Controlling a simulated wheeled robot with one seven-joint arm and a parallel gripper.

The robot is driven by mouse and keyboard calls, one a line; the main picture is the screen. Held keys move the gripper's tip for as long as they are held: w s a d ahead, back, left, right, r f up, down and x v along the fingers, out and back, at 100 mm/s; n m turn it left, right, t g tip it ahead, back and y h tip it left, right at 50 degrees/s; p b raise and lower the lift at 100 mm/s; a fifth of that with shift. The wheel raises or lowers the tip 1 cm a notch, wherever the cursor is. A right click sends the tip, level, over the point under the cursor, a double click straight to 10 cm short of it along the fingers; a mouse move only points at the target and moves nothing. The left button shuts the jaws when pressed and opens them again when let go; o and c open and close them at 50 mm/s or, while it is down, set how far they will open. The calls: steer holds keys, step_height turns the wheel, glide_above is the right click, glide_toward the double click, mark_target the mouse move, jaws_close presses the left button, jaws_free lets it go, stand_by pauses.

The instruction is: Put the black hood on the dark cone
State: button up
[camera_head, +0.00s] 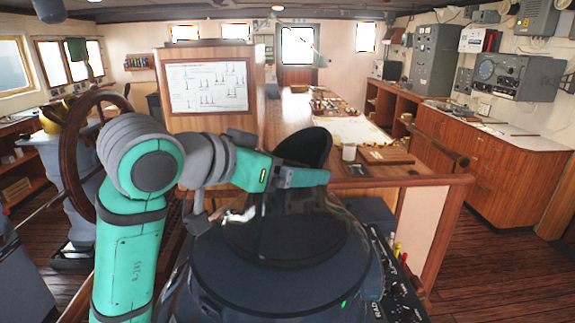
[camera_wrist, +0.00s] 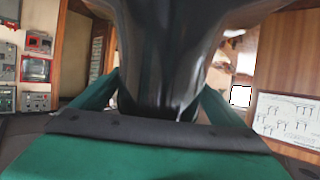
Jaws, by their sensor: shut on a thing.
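The black hood (camera_head: 304,147) is upright in the head view, with a flared, slanted top and a glossy dark lower part. My gripper (camera_head: 300,178) reaches in from the left and is shut on the hood's narrow middle. In the wrist view the hood (camera_wrist: 168,55) fills the top middle, between the two green fingers (camera_wrist: 165,100). The dark cone (camera_head: 285,290) is the wide blue-grey round body beneath the hood. The hood is over its dark top; I cannot tell whether they touch or whether the hood is seated. The hood hides much of the cone's top.
A panel with keys (camera_head: 392,285) adjoins the cone at the right. A wooden rail (camera_head: 400,182) runs behind it, with a chart table (camera_head: 350,130) and a mug (camera_head: 349,152) beyond. A ship's wheel (camera_head: 75,150) stands left, beside my arm. The floor at right is clear.

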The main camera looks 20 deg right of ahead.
steer(key=shift+f, duration=0.1)
steer(key=o, duration=1.7)
steer(key=shift+o, duration=0.2)
steer(key=v, duration=1.2)
